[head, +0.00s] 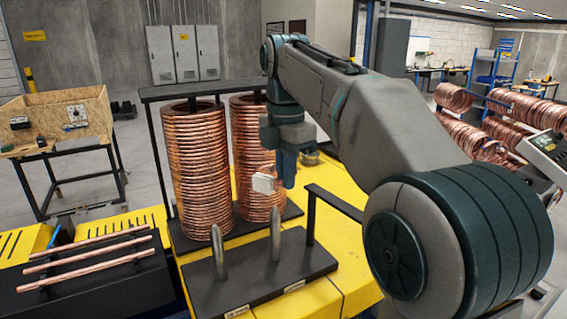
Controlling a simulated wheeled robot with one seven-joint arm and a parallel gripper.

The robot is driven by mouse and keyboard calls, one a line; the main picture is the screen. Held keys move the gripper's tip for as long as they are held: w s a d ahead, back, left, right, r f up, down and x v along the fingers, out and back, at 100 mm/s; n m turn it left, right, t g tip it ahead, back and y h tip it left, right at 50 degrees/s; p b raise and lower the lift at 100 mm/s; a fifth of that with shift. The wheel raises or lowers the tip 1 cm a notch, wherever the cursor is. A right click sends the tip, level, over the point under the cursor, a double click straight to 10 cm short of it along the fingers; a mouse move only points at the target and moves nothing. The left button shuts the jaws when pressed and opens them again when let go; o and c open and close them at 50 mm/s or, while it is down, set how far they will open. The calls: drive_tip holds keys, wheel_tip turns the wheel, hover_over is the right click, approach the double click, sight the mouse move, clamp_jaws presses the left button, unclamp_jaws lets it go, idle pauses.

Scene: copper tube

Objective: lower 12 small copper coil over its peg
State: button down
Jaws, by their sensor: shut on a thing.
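My gripper (275,180) points down at the right copper coil stack (247,135), with a pale finger pad against the rings at its front right side. It is shut on a copper coil there; I cannot tell the held coil's outline from the rings behind it. The left copper coil stack (195,160) is taller in view and stands beside it. Two bare grey metal pegs, a left peg (218,255) and a right peg (275,236), stand upright on a black base plate (250,282) in front of the stacks, below my gripper.
A black frame (165,150) stands around the stacks on a yellow platform (350,290). A black bracket (311,215) rises right of the pegs. Straight copper tubes (90,255) lie on a black rack at left. More coils (480,135) hang on a rack at right.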

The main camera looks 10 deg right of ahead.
drive_tip(key=shift+s+a+f, duration=0.1)
drive_tip(key=shift+s+f, duration=0.1)
drive_tip(key=shift+f, duration=0.3)
wheel_tip(320, 180, down, 10)
drive_tip(key=b, duration=0.6)
drive_tip(key=shift+b, duration=0.35)
drive_tip(key=shift+r, duration=0.1)
drive_tip(key=c, duration=1.5)
unclamp_jaws()
drive_tip(key=shift+s+r, duration=0.1)
drive_tip(key=shift+s, duration=0.05)
drive_tip(key=shift+o, duration=0.2)
wheel_tip(320, 180, up, 14)
drive_tip(key=p, duration=0.2)
